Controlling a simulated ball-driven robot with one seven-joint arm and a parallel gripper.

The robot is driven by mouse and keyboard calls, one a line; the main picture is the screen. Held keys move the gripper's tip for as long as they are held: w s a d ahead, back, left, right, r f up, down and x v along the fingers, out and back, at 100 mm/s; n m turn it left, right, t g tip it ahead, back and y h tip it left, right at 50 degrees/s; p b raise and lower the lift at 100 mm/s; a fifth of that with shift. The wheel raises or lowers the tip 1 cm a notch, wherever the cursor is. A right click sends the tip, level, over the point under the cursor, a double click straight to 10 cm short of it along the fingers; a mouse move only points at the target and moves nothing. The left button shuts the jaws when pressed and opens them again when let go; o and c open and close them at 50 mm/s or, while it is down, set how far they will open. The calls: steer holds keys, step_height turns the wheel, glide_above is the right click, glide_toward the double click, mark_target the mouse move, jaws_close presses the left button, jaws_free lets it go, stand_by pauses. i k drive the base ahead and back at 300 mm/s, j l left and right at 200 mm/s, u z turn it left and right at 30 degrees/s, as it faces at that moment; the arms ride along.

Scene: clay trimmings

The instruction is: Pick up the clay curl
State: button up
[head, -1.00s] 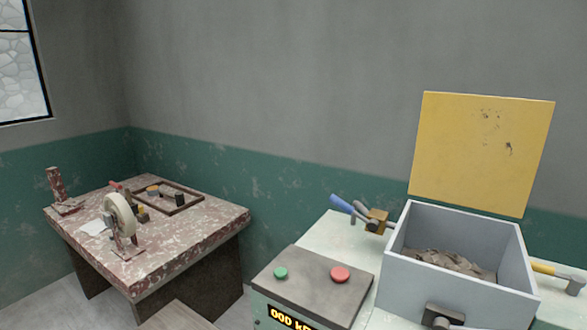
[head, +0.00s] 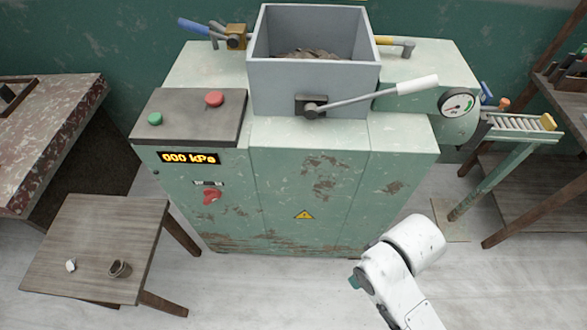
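A small brown curled piece (head: 120,268), which looks like the clay curl, lies on the low wooden table (head: 95,225) at the lower left of the head view. It sits near the table's front edge. A small whitish lump (head: 71,265) lies to its left, apart from it. White links of my arm show at the lower right, well away from the low table. My gripper is not in view.
A green machine (head: 310,190) with a grey hopper (head: 310,88) holding brown clay scraps stands in the middle. A long white-handled lever (head: 380,92) sticks out from the hopper. A red-topped bench (head: 50,130) stands left, a roller stand (head: 515,125) right. Floor in front is clear.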

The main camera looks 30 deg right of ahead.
mark_target(126, 270)
steer(key=i+j+u, duration=0.3)
steer(key=i+j, duration=0.3)
steer(key=i+j+u, duration=0.25)
steer(key=i+j, duration=0.3)
steer(key=i, duration=0.1)
